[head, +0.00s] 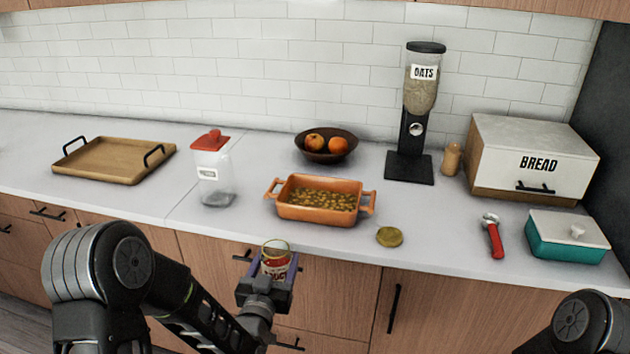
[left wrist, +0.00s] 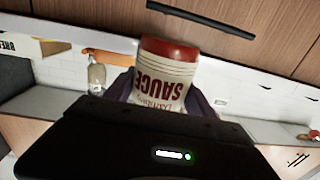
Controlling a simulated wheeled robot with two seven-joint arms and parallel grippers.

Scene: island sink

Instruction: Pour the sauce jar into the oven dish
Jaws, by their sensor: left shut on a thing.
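The sauce jar (head: 275,262) is held upright in front of the counter's front edge, near the cabinet fronts, with its gold-rimmed top up. My left gripper (head: 266,283) is shut on it. In the left wrist view, which is upside down, the jar (left wrist: 165,80) shows its pale SAUCE label and a red end between the fingers. The orange oven dish (head: 290,211) stands on the counter, up and right of the jar, with small yellowish pieces in it. The jar is apart from the dish. My right gripper is out of view; only part of that arm shows.
A gold round lid (head: 389,237) lies right of the dish. A red-lidded container (head: 212,170) stands left of it, a fruit bowl (head: 326,156) behind. The oats dispenser (head: 410,150), bread box (head: 530,165), red-handled tool (head: 493,238) and teal dish (head: 565,243) are right; a wooden tray (head: 113,162) is left.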

